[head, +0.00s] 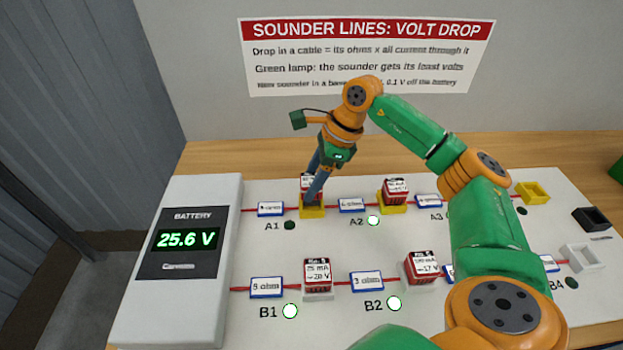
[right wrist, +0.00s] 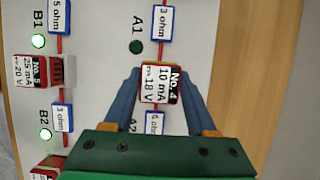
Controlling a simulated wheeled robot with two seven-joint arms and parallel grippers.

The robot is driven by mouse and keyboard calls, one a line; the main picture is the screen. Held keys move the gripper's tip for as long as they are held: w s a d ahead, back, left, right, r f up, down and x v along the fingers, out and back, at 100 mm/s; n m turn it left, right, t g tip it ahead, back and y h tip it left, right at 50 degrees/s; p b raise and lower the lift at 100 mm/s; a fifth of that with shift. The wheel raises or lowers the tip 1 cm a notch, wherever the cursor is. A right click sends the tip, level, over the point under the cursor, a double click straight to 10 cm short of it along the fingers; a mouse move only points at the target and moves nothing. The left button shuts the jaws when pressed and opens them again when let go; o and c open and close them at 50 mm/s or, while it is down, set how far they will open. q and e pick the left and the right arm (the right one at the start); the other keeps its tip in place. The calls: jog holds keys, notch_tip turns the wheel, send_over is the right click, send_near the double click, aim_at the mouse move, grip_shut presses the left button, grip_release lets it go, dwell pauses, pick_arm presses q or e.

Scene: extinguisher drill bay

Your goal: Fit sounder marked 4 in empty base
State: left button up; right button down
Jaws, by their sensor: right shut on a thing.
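The sounder marked No. 4 (right wrist: 160,84), a red block with a white label reading 10 mA and 18 V, is between the blue fingers of my right gripper (right wrist: 160,78). In the head view my right gripper (head: 313,195) is shut on this sounder (head: 308,182) at the yellow base (head: 312,212) by A1. The fingers partly hide it, and I cannot tell whether it is fully seated. The A1 lamp (head: 289,225) is dark. An empty yellow base (head: 532,192) and an empty white base (head: 582,258) are at the right. My left gripper is not in view.
Other red sounders stand at A2 (head: 395,192), B1 (head: 317,273) and B2 (head: 422,268). The battery box (head: 190,245) is at the left. A black holder (head: 592,218) is at the right. My right arm hides part of the board's right half.

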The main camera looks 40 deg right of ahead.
jog(key=shift+f+b, duration=1.05)
jog(key=shift+f, duration=0.35)
dwell(0.8)
grip_release()
dwell(0.3)
jog(key=shift+r, duration=0.15)
notch_tip(320, 180, up, 7)
jog(key=p, duration=0.6)
dwell(0.4)
